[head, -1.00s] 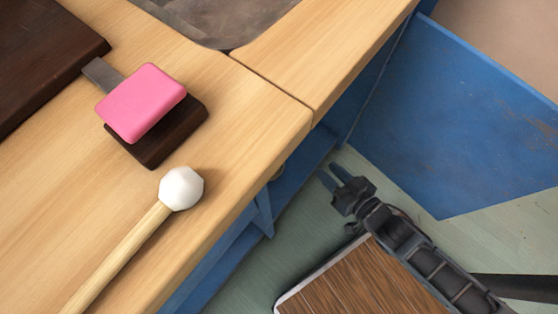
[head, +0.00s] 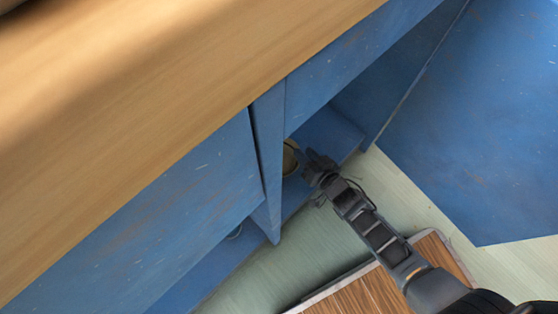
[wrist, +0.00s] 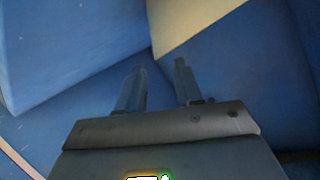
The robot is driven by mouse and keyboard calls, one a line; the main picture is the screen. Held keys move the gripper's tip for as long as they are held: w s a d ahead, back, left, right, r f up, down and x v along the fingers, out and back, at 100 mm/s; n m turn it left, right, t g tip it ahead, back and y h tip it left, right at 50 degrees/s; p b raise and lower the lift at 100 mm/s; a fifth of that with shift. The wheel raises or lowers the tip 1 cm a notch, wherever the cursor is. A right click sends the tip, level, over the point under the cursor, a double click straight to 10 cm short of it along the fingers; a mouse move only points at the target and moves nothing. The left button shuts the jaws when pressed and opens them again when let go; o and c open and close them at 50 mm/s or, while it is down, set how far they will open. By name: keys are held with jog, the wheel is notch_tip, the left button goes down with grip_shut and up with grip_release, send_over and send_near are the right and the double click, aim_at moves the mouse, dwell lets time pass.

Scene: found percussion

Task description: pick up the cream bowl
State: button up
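A yellowish cream, rounded thing, likely the cream bowl (head: 290,158), shows in the head view inside an open bay of the blue cabinet. Only a part of it is visible; a cabinet panel and my gripper hide the rest. My gripper (head: 312,165) is at the mouth of this bay, just right of the bowl. I cannot tell whether they touch. In the wrist view my gripper (wrist: 158,70) has its two fingers apart with nothing seen between them. I cannot make out the bowl for certain in the wrist view.
The blue cabinet (head: 190,180) has a wooden top (head: 150,90) above my gripper and upright panels beside the bay. A large blue panel (head: 480,130) stands at the right. Pale floor (head: 300,245) shows in front. A pale angular patch (wrist: 185,20) is in the wrist view.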

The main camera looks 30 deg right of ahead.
jog(key=b+x, duration=0.1)
jog(key=x, duration=0.2)
jog(key=shift+w+f, duration=0.3)
jog(key=shift+w, duration=0.05)
jog(key=shift+c, duration=0.4)
grip_shut()
